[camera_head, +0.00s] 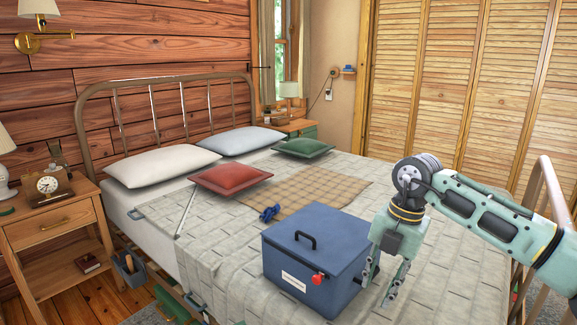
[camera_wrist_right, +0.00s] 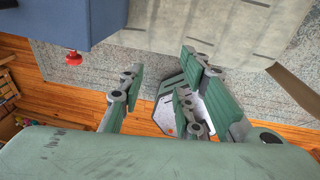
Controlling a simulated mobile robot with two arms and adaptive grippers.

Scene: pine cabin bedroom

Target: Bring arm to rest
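My right gripper (camera_head: 383,283) points down over the bed, just to the right of a closed blue box (camera_head: 318,258) with a black handle on its lid and a red knob on its front. In the right wrist view the fingers (camera_wrist_right: 160,100) are spread apart with nothing between them. The blue box (camera_wrist_right: 75,20) and its red knob (camera_wrist_right: 73,58) show at the upper left of that view. I cannot tell in the head view whether a finger touches the box. My left gripper is not in view.
The bed (camera_head: 440,245) holds a red cushion (camera_head: 230,178), a green cushion (camera_head: 303,147), white pillows (camera_head: 163,163) and a small blue object (camera_head: 269,213). A nightstand (camera_head: 50,228) with a clock stands at left. Louvred doors (camera_head: 470,90) stand behind. A metal bed rail (camera_head: 547,190) is at right.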

